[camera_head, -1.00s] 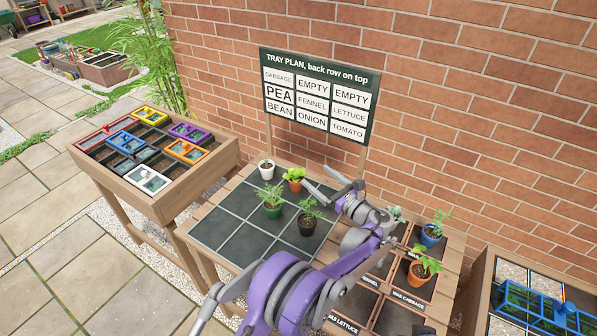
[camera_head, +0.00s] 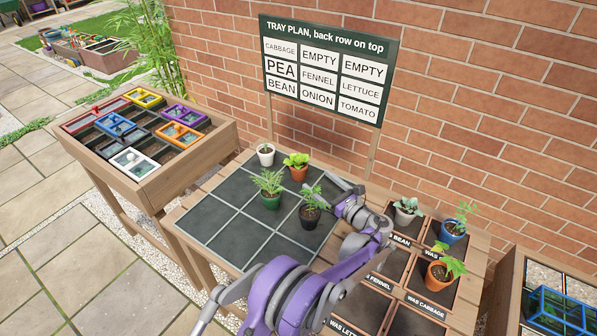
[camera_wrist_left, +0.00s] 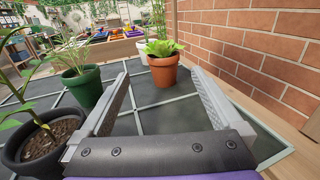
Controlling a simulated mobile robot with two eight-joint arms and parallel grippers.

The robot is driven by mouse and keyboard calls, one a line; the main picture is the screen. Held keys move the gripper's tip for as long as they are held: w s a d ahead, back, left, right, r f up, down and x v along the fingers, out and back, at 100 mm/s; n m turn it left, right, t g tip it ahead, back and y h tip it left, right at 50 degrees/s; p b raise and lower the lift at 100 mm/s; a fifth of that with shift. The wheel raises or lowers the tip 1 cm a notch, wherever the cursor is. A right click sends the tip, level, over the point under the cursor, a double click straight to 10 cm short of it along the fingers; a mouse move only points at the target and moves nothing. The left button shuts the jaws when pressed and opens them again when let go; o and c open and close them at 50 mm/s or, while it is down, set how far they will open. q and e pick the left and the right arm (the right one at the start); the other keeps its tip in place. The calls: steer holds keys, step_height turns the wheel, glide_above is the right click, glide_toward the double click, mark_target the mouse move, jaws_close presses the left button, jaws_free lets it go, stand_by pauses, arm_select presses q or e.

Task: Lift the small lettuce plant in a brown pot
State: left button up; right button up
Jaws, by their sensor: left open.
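The small lettuce plant (camera_head: 297,162), with bright green leaves in a reddish-brown pot, stands upright near the back of the dark gridded tray (camera_head: 205,222). It also shows in the left wrist view (camera_wrist_left: 163,72), straight ahead between the two fingers and beyond their tips. My left gripper (camera_head: 328,186) is open and empty, to the right of the pot and low over the tray. In the left wrist view my left gripper (camera_wrist_left: 160,88) has its fingers spread wider than the pot, not touching it. My right gripper is not in view.
A green pot (camera_head: 270,201) and a black pot (camera_head: 310,218) stand close in front. A white pot (camera_head: 265,156) stands left of the lettuce. The brick wall (camera_head: 480,120) and the sign (camera_head: 320,70) rise behind. Several potted plants stand in a labelled tray at right.

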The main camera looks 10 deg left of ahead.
mark_target(305, 169)
arm_select(q)
steer(key=x, duration=0.9)
steer(key=shift+w+f+p, duration=0.25)
steer(key=shift+w+p, duration=0.05)
steer(key=shift+w, duration=0.1)
steer(key=c, duration=1.3)
